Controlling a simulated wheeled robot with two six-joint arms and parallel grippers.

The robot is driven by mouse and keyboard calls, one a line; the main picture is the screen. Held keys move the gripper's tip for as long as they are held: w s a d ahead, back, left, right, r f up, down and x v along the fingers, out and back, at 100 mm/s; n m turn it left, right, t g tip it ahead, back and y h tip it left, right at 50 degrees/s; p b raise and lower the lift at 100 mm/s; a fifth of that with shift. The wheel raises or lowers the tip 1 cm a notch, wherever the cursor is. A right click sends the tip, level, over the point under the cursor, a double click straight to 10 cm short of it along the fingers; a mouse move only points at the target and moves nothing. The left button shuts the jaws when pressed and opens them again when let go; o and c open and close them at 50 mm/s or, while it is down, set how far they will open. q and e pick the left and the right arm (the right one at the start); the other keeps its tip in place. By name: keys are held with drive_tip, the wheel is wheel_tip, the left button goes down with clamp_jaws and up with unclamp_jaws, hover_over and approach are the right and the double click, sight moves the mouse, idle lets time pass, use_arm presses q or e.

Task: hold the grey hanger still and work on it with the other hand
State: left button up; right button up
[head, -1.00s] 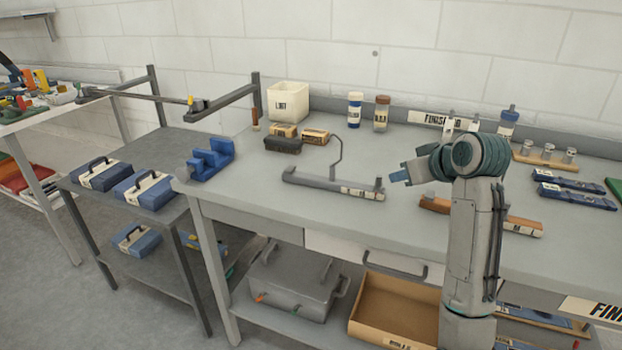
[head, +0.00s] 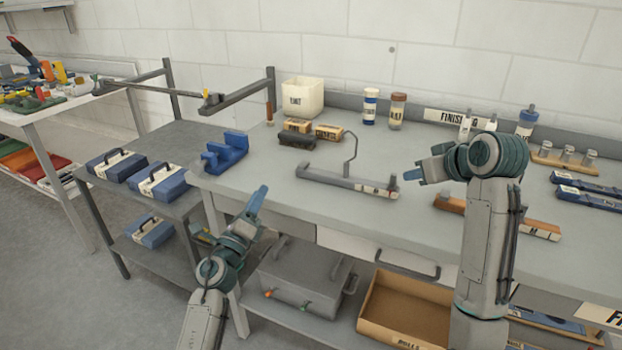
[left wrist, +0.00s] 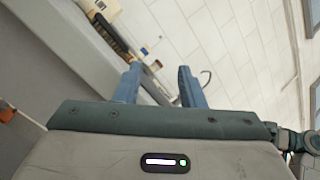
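The grey hanger (head: 338,180) lies on the workbench. It is a long bar with a pale label near its right end and a thin hook (head: 352,150) rising behind it. My left gripper (head: 257,196) is over the bench's front edge, left of the hanger and apart from it. In the left wrist view my left gripper (left wrist: 158,78) has its two blue fingers spread, with nothing held between them. A thin curved hook shows beyond the right finger. My right gripper (head: 412,174) is just right of the hanger's labelled end; its finger gap cannot be made out.
A blue cradle (head: 225,152) stands at the bench's left corner. Brushes (head: 297,139), a white bin (head: 302,97) and two bottles stand behind the hanger. A wooden-bodied tool (head: 540,230) lies right, partly behind my right arm. Bench surface (head: 300,208) before the hanger is clear.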

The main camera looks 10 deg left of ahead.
sight(347, 163)
use_arm(q)
drive_tip(key=w+d+r+m+g+h, duration=0.1)
drive_tip(key=d+m+g+h, duration=0.1)
drive_tip(key=m, duration=0.2)
drive_tip(key=w+d+r+m+g+h, duration=0.1)
drive_tip(key=d+r+m+g+h, duration=0.1)
drive_tip(key=d+m+h, duration=0.1)
drive_tip(key=w+d+r+m+g+h, duration=0.1)
drive_tip(key=d+m+h, duration=0.1)
drive_tip(key=m, duration=0.3)
drive_tip(key=shift+w+d+r+g, duration=0.2)
drive_tip(key=shift+d+r+g, duration=0.15)
drive_tip(key=shift+d, duration=0.3)
drive_tip(key=d+m+g, duration=0.1)
drive_tip(key=w+d+m+g, duration=0.1)
drive_tip(key=m+g, duration=0.1)
drive_tip(key=d+f+m+g, duration=0.1)
drive_tip(key=shift+w+d+f+m+h, duration=0.1)
drive_tip(key=shift+w+d+m+h, duration=0.2)
drive_tip(key=shift+w+d+m, duration=0.1)
drive_tip(key=shift+w+d+g, duration=0.35)
drive_tip(key=shift+d, duration=0.1)
drive_tip(key=x, duration=0.9)
drive_tip(key=shift+w+d, duration=0.25)
drive_tip(key=shift+d, duration=0.05)
drive_tip(key=shift+f, duration=0.1)
clamp_jaws()
use_arm(e)
drive_tip(key=shift+c, duration=0.4)
drive_tip(key=shift+f, duration=0.1)
